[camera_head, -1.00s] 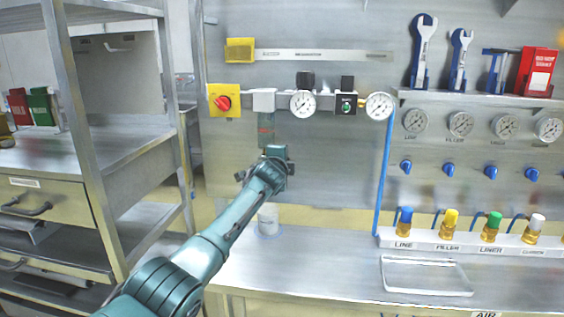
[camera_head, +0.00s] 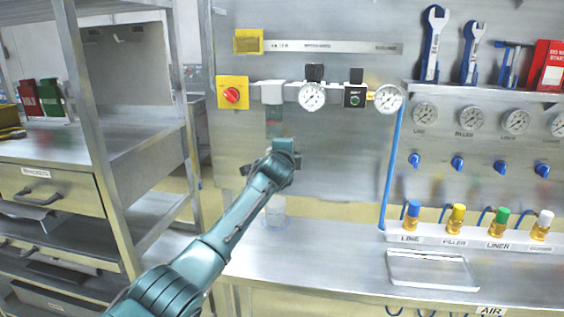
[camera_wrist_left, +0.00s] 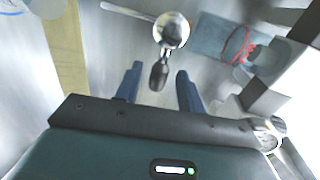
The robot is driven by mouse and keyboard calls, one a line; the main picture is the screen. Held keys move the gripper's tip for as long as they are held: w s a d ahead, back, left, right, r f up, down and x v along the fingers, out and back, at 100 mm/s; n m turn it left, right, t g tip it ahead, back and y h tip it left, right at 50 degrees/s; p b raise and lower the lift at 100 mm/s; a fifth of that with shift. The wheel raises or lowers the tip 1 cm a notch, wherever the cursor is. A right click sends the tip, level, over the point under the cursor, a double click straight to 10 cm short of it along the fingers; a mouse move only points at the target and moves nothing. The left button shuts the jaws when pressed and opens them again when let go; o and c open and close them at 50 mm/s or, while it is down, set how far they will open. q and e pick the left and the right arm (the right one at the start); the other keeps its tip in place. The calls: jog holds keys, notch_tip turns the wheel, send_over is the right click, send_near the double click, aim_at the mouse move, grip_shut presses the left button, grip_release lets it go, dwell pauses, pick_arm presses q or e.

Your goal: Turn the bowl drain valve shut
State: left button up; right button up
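The clear bowl (camera_head: 273,120) hangs under the grey filter head on the wall panel; its lower end is hidden behind my left gripper. My left gripper (camera_head: 284,158) is at the bowl's underside. In the left wrist view a round silver valve body (camera_wrist_left: 171,30) with a short dark lever (camera_wrist_left: 158,75) shows. I take this for the drain valve. The two blue fingers of my left gripper (camera_wrist_left: 158,82) are apart, one on each side of the lever's end, with visible gaps. My right gripper is not in view.
A clear cup (camera_head: 274,212) stands on the steel bench (camera_head: 320,255) below the gripper. A red knob (camera_head: 232,95) and gauges (camera_head: 312,97) sit close by on the panel. A blue hose (camera_head: 391,170) runs down to the right. A steel shelf unit (camera_head: 95,140) stands at left.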

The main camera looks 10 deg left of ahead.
pick_arm(q)
jog(key=s+r, duration=0.2)
jog(key=s, duration=0.9)
jog(key=shift+a+b, duration=0.2)
jog(key=shift+b, duration=0.25)
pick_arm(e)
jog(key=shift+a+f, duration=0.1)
